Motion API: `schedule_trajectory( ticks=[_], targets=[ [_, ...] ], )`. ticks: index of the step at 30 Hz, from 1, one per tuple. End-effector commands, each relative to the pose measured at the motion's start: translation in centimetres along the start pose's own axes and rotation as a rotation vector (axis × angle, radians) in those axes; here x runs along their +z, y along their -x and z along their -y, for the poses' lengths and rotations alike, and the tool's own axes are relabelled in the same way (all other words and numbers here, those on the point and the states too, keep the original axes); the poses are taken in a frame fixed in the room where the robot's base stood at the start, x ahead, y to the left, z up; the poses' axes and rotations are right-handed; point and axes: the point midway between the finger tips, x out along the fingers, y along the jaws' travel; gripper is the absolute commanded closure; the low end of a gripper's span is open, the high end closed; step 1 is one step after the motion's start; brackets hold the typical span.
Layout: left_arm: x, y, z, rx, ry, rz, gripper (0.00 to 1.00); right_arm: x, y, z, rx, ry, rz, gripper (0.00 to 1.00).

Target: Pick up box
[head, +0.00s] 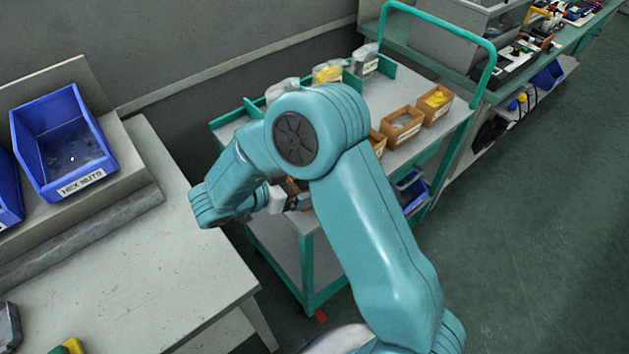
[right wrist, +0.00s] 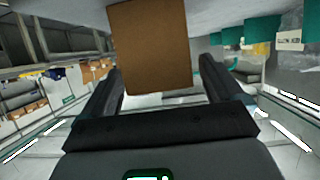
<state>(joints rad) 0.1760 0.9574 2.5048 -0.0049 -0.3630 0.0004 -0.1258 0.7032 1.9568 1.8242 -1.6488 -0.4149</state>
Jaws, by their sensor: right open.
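Several small open brown boxes stand in a row on the grey top of the teal cart. The far box (head: 437,103) holds something yellow, the one beside it (head: 401,127) holds grey pieces, and a third (head: 378,143) is partly hidden by my right arm. My right gripper (head: 291,198) is over the near end of the cart, close to another brown box mostly hidden behind the arm. In the right wrist view my gripper (right wrist: 160,84) is open, and a plain brown box (right wrist: 150,45) shows between its fingertips. Contact cannot be told. My left gripper is out of view.
The teal cart's rail (head: 484,40) rises at its far end. Clear bins with labels (head: 364,60) line its back edge. A workbench (head: 130,260) with a blue hex nuts bin (head: 65,145) stands at left. Open floor (head: 540,230) lies at right.

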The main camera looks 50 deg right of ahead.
Motion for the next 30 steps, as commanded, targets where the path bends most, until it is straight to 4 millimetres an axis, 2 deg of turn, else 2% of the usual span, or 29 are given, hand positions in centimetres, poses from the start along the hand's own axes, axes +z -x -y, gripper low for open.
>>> schedule_trajectory(
  ticks=[4,11,12,16,25,30],
  targets=[
    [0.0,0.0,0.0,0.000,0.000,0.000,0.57,0.0,-1.5,0.0,0.001,0.001,-0.001,0.06],
    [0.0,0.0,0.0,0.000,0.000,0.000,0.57,0.1,-1.6,0.1,-0.001,0.001,0.000,0.06],
    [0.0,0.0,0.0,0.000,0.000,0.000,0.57,0.1,-1.6,0.1,-0.001,0.001,0.000,0.19],
    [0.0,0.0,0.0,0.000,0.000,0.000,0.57,0.1,-1.6,0.1,0.000,0.001,0.000,0.61],
    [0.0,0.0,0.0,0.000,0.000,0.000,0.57,-0.1,-1.6,0.1,-0.001,0.000,-0.001,0.61],
    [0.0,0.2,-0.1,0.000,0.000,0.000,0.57,-1.2,-1.1,0.1,-0.001,-0.003,-0.001,0.61]
  ],
)
